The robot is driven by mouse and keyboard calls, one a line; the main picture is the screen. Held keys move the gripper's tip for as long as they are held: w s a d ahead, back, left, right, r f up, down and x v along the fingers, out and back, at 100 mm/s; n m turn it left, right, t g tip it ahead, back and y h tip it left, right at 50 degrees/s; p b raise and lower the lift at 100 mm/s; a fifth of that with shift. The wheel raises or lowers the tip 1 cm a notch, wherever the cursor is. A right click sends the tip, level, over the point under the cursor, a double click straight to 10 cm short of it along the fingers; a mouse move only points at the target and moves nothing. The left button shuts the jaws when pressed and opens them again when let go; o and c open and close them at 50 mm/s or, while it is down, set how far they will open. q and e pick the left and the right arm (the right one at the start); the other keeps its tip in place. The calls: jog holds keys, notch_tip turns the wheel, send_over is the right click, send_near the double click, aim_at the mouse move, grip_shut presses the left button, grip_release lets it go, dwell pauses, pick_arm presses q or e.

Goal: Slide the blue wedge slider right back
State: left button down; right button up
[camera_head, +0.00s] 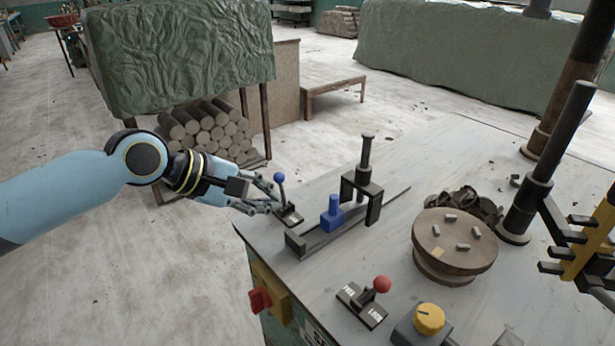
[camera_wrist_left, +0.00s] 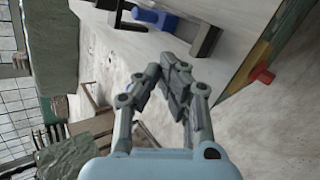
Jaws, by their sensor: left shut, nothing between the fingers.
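The blue wedge slider (camera_head: 332,214) sits on a dark rail (camera_head: 345,222) that runs from the table's left edge back to the right. The slider stands near the rail's front end, in front of a black arch (camera_head: 373,203) that straddles the rail. My left gripper (camera_head: 270,203) is shut and empty, left of the slider and apart from it, close to a blue-knobbed lever (camera_head: 281,180). In the left wrist view the shut fingers (camera_wrist_left: 168,72) hang below the blue slider (camera_wrist_left: 155,20). My right gripper is not in view.
A red-knobbed lever (camera_head: 378,288) and a yellow knob (camera_head: 428,319) stand at the table's front. A round wooden disc (camera_head: 453,245) with clay bits lies to the right. A red switch (camera_head: 260,301) is on the table's side. Dark posts stand at the far right.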

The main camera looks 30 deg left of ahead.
pick_arm(q)
notch_tip(320, 180, up, 2)
jog(key=a+n+g+p, duration=0.15)
jog(key=n+p, duration=0.25)
jog(key=n, duration=0.5)
jog(key=n+b, duration=0.2)
jog(key=n, duration=0.1)
send_near(326, 212)
jog(key=shift+h, duration=0.3)
jog(key=f, duration=0.4)
jog(key=shift+a, duration=0.25)
jog(key=w+d, duration=0.2)
jog(key=shift+w, duration=0.3)
jog(key=shift+w+d, duration=0.2)
jog(key=shift+w, duration=0.1)
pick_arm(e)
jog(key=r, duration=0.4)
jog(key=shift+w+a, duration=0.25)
pick_arm(q)
jog(key=shift+w+p, duration=0.1)
jog(key=shift+p, duration=0.2)
